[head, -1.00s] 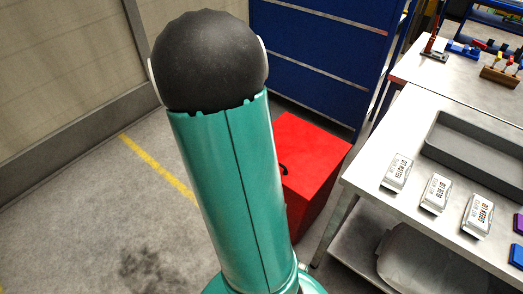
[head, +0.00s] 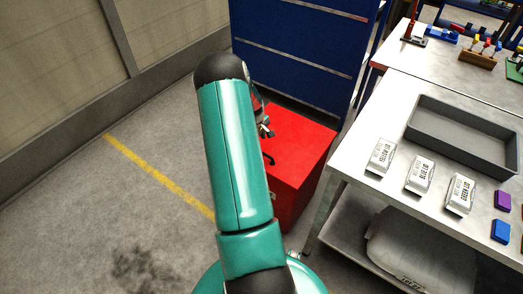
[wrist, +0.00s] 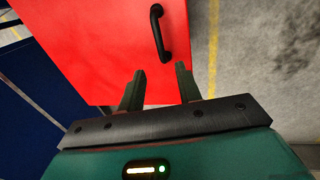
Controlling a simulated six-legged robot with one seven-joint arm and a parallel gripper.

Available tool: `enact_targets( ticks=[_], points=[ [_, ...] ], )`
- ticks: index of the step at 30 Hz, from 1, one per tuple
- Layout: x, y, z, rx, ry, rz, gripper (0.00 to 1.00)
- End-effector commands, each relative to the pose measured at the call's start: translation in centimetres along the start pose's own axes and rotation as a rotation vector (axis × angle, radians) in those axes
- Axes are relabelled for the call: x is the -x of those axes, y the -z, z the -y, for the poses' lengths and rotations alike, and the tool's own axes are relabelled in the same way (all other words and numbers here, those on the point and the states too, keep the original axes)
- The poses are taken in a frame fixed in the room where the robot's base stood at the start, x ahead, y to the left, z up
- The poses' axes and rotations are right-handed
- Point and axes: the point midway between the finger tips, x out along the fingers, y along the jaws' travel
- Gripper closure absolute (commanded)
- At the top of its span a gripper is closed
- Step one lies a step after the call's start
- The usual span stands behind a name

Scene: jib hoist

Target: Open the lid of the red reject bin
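The red reject bin (head: 300,150) stands on the floor between the blue cabinet and the steel table, with its flat lid down. A black handle (wrist: 158,32) is on the lid near its edge; in the head view it shows just right of my arm (head: 268,157). My gripper (wrist: 160,78) is open and empty in the wrist view, its two fingers apart over the lid's edge. The handle lies beyond the fingertips, in line with the gap, and does not look to be between them. In the head view my arm hides part of the bin and most of my gripper (head: 266,131).
A blue cabinet (head: 300,45) stands behind the bin. At right a steel table (head: 400,120) holds a grey tray (head: 455,125), labelled white boxes (head: 420,173) and coloured blocks (head: 502,200). The floor at left, with a yellow line (head: 160,178), is clear.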

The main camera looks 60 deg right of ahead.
Motion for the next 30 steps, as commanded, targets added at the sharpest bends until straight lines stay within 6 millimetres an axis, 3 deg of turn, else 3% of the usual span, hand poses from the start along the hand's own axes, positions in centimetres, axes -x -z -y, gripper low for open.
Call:
enact_targets(
  ticks=[6, 12, 18, 25, 30],
  points=[
    [-4.6, -0.1, 0.1, 0.001, 0.003, 0.003, 0.66],
    [-7.7, 0.0, 0.0, -0.001, 0.001, 0.001, 0.66],
    [-9.0, 0.0, 0.0, 0.001, 0.0, 0.0, 0.66],
    [-9.0, 0.0, 0.1, 0.0, 0.0, 0.0, 0.66],
    [-9.0, 0.0, 0.1, 0.0, 0.0, 0.0, 0.97]
  ],
)
